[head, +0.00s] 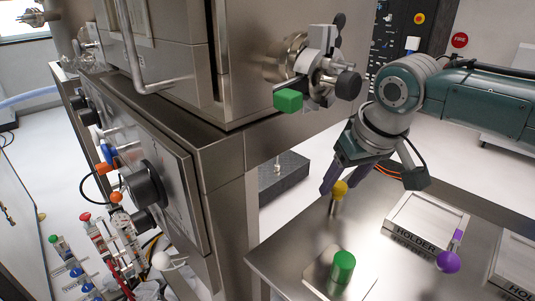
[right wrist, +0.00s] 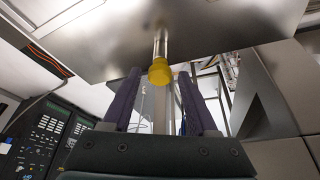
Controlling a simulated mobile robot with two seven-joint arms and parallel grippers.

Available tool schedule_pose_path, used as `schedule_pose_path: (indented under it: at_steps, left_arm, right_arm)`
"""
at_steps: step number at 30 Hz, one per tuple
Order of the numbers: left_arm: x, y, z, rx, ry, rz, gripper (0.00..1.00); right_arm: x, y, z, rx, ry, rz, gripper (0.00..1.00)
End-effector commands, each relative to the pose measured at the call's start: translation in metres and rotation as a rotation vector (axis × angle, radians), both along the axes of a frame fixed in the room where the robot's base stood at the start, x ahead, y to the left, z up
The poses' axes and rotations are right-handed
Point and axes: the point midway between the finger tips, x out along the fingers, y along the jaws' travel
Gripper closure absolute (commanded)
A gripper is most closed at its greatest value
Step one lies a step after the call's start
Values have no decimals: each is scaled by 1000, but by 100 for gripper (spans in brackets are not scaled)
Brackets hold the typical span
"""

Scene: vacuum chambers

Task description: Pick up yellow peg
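The yellow peg (head: 339,189) has a yellow knob on a metal shaft and stands upright near the back left edge of the steel table (head: 300,254). My right gripper (head: 343,181) is at the peg, coming down from above at a tilt. In the right wrist view, the yellow peg (right wrist: 160,73) shows between and just ahead of the two purple fingertips of my right gripper (right wrist: 159,76). The fingers are apart, with gaps on both sides of the knob, so the gripper is open and empty. My left gripper is not in view.
A green peg (head: 343,267) stands on a light plate at the table's front. A holder tray (head: 429,228) is to its right, with a purple-knobbed peg (head: 448,262) near it. The steel chamber (head: 215,150) with a green-handled valve (head: 288,100) rises to the left.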

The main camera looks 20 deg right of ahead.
Motion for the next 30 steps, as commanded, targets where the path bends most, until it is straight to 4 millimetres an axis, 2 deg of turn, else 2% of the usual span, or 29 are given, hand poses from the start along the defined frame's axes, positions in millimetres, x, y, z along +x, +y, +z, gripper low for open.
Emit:
schedule_pose_path:
  at_steps: [2,15,30]
  left_arm:
    - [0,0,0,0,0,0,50]
    - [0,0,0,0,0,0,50]
    - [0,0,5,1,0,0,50]
  right_arm:
    - [0,0,0,0,0,0,51]
    - [0,0,0,0,1,0,100]
    - [0,0,5,0,0,-1,100]
